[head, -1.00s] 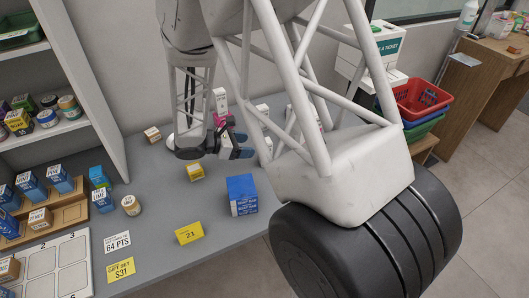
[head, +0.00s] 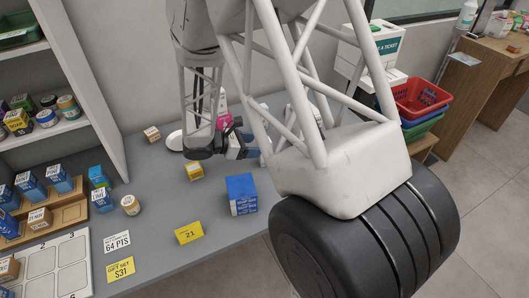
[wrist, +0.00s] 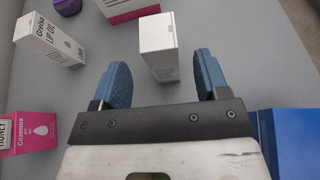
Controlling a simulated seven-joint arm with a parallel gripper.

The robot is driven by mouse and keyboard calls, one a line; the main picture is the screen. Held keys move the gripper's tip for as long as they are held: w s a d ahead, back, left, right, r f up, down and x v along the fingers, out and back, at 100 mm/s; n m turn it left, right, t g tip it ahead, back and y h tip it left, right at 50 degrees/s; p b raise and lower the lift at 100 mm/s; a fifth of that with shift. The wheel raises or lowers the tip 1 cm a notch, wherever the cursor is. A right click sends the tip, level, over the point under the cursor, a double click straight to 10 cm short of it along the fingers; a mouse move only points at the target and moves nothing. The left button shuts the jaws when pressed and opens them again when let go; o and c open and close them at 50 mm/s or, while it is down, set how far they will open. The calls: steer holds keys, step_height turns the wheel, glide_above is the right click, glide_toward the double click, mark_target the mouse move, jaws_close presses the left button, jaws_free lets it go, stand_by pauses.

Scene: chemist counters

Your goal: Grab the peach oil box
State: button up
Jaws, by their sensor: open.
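My gripper (wrist: 161,78) is open, its two blue fingers apart in the wrist view. A white box (wrist: 158,40) stands between and slightly ahead of the fingertips, apart from both as far as I can see. Its front print is too small or turned away to read. I cannot read "peach" on either box. In the head view my gripper (head: 238,148) is low over the grey counter, partly hidden behind my arm.
A pink and white Cozemira box (wrist: 35,134) is at left, a purple item (wrist: 67,6) and a pink box (wrist: 128,8) at the top. A large blue box (head: 241,194) and a yellow box (head: 194,172) stand on the grey counter (head: 165,210). Its front middle is mostly clear.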

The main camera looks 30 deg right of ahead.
steer(key=shift+d, duration=0.1)
steer(key=shift+x, duration=2.5)
steer(key=shift+s+f, duration=0.1)
steer(key=shift+c, duration=0.5)
steer(key=c, duration=0.9)
steer(key=shift+r, duration=0.2)
steer(key=shift+r, duration=0.4)
step_height(320, 180, up, 3)
steer(key=shift+s+f, duration=0.1)
steer(key=shift+f, duration=0.1)
steer(key=s+a+r, duration=0.1)
steer(key=s+a, duration=0.3)
steer(key=s, duration=1.1)
